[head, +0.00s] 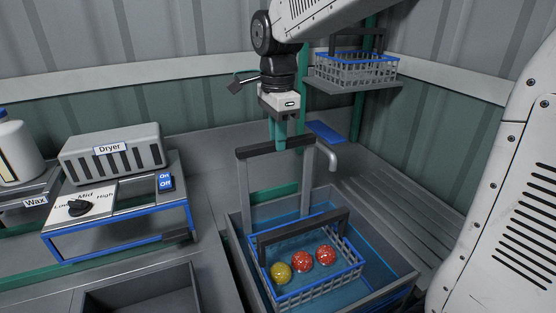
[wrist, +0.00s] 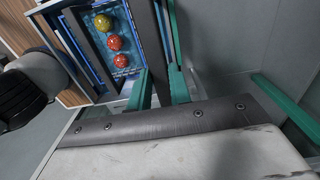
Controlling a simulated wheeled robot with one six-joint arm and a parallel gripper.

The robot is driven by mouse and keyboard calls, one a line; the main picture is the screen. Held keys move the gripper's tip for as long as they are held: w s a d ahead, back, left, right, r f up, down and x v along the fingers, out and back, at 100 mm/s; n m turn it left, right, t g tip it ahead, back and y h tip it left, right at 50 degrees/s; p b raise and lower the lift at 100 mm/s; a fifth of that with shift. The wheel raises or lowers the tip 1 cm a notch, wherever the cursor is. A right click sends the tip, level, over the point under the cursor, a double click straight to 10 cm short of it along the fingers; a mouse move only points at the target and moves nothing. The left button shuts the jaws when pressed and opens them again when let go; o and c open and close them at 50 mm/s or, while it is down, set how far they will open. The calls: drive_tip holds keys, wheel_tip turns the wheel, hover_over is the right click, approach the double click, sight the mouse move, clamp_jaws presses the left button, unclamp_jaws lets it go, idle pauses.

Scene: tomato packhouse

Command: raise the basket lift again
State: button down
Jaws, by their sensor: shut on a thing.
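The basket lift is a grey frame with a dark top bar (head: 262,150), standing over the wash tank (head: 236,222). My gripper (head: 278,139) is above the tank in the head view, its green fingers shut on the top bar. The fingers partly hide the bar there. The lift's basket (head: 318,284), grey with a blue rim and dark handle, sits low in the tank with blue water around it. It holds one yellow tomato (head: 281,273) and two red tomatoes (head: 326,255). The wrist view shows the same tomatoes (wrist: 116,43) near the green fingers (wrist: 159,92).
A second basket (head: 355,71) stands on a shelf (head: 352,87) at the back right. A curved spout (head: 332,156) rises behind the tank. A dryer (head: 111,151) with a knob (head: 79,207) and an on/off switch (head: 166,182) is at the left. A ribbed draining surface (head: 405,205) lies to the right.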

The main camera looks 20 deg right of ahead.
wheel_tip(320, 180, up, 7)
drive_tip(key=shift+w+f, duration=0.1)
drive_tip(key=shift+f, duration=0.05)
idle(0.4)
drive_tip(key=c, duration=1.3)
unclamp_jaws()
wheel_tip(320, 180, up, 8)
drive_tip(key=shift+f, duration=0.1)
